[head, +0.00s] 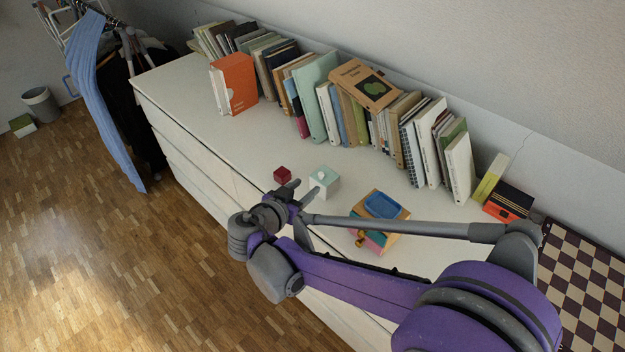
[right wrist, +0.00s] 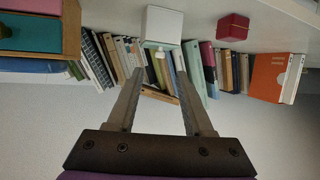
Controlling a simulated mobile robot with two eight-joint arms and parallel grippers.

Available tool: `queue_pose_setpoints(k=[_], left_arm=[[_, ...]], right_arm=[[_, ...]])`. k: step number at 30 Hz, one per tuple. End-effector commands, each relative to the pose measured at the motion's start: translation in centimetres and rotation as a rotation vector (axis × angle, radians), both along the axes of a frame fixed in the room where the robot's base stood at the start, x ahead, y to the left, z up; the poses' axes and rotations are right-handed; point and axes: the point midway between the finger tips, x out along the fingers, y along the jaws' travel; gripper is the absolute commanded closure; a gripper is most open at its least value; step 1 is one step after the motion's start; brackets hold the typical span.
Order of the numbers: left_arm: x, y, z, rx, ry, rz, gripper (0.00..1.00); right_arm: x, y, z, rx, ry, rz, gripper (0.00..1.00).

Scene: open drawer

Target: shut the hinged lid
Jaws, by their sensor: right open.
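A small pale green and white box (head: 325,182) stands on the white cabinet top, with a small pale knob-like part on its upper side. I cannot make out a raised lid or hinge on it. In the right wrist view, which is upside down, the box (right wrist: 164,24) shows its white side just beyond the fingertips. My right gripper (head: 301,191) is open and empty, close in front of the box; its two fingers (right wrist: 155,82) point toward it with a gap between them. I cannot tell whether they touch it. My left gripper is not in view.
A dark red cube (head: 282,175) sits left of the box. A small wooden drawer unit (head: 384,226) with a blue tray on top stands to the right, partly behind my arm. A long row of books (head: 317,96) lines the wall. The cabinet top (head: 180,92) is clear at left.

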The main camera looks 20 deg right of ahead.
Motion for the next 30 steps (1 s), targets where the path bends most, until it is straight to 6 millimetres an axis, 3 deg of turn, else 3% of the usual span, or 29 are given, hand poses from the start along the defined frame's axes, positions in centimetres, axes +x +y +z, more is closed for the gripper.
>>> queue_pose_setpoints(k=[7,24,27,30], left_arm=[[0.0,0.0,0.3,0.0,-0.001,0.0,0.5],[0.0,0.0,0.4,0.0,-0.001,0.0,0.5],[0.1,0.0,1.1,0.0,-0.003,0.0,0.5],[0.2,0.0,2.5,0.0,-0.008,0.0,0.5]], right_arm=[[-1.5,2.0,1.0,0.001,-0.001,0.001,0.48],[-1.7,2.0,1.1,0.002,0.007,0.001,0.48],[-2.9,1.0,1.3,0.016,0.076,0.013,0.48],[-5.6,-0.5,1.6,0.056,0.229,0.059,0.48]])
